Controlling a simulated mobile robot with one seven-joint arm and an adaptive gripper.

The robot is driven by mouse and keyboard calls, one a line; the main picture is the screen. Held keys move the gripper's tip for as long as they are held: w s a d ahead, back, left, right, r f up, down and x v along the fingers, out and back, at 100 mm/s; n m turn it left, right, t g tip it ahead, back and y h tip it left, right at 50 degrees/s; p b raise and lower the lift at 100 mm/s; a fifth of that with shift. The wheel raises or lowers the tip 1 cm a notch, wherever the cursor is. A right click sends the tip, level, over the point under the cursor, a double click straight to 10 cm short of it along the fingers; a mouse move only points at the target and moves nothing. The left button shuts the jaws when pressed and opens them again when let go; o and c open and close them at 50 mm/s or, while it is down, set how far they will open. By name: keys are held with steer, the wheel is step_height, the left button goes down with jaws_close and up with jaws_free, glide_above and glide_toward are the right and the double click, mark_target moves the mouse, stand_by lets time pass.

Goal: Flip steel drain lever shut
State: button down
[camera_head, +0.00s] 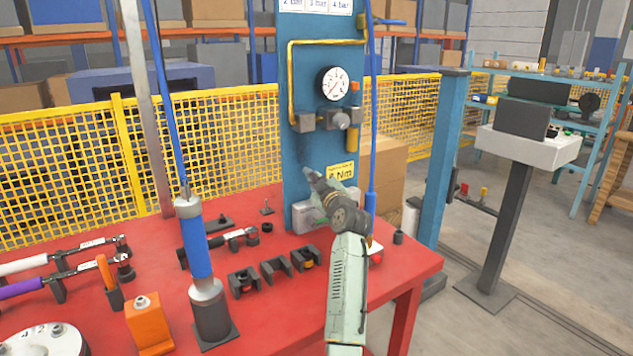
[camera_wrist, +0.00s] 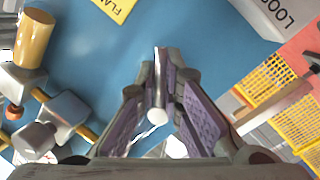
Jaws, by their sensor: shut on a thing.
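The steel drain lever (camera_wrist: 157,115) shows in the wrist view as a thin pale rod with a rounded end, between my fingers. My gripper (camera_wrist: 163,70) has its purple-padded fingers closed in around it, with the tips meeting near the blue panel (camera_wrist: 90,60). In the head view my gripper (camera_head: 312,178) is at the lower front of the blue panel (camera_head: 310,70), below the gauge and left of a yellow label. The lever cannot be made out there, and its pivot is hidden in both views.
A pressure gauge (camera_head: 334,85), a regulator knob (camera_head: 341,120) and an amber bowl (camera_head: 352,137) sit on the panel above my gripper. A grey block (camera_head: 303,217) stands at its foot. On the red table (camera_head: 270,330), a blue cylinder (camera_head: 192,240) and black holders (camera_head: 275,269) stand to the left.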

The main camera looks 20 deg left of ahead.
steer(key=shift+w+d+b, duration=0.1)
steer(key=shift+d+b, duration=0.05)
steer(key=shift+b, duration=0.6)
steer(key=n+b, duration=0.1)
steer(key=b, duration=0.3)
steer(key=shift+w+d+f+n+b, duration=0.1)
steer(key=shift+d+f+n+b, duration=0.05)
steer(key=shift+n+b, duration=0.2)
steer(key=n+b, duration=0.1)
steer(key=b, duration=0.1)
steer(key=n+t+b, duration=0.1)
steer(key=b, duration=0.2)
steer(key=shift+w+d+r+n+y, duration=0.15)
steer(key=shift+r+n+y, duration=0.1)
steer(key=shift+n+y, duration=0.15)
steer(key=n+b, duration=0.1)
steer(key=b, duration=0.1)
steer(key=r+n+y+b, duration=0.1)
steer(key=shift+w+n+b, duration=0.1)
steer(key=shift+n+b, duration=0.25)
steer(key=shift+b, duration=0.05)
steer(key=shift+r+n+y+b, duration=0.3)
steer(key=shift+n+b, duration=0.35)
steer(key=shift+n, duration=0.2)
steer(key=shift+r+n+y+b, duration=0.25)
steer(key=shift+n+b, duration=0.35)
steer(key=shift+n, duration=0.25)
steer(key=shift+r, duration=0.1)
steer(key=c, duration=1.7)
jaws_free()
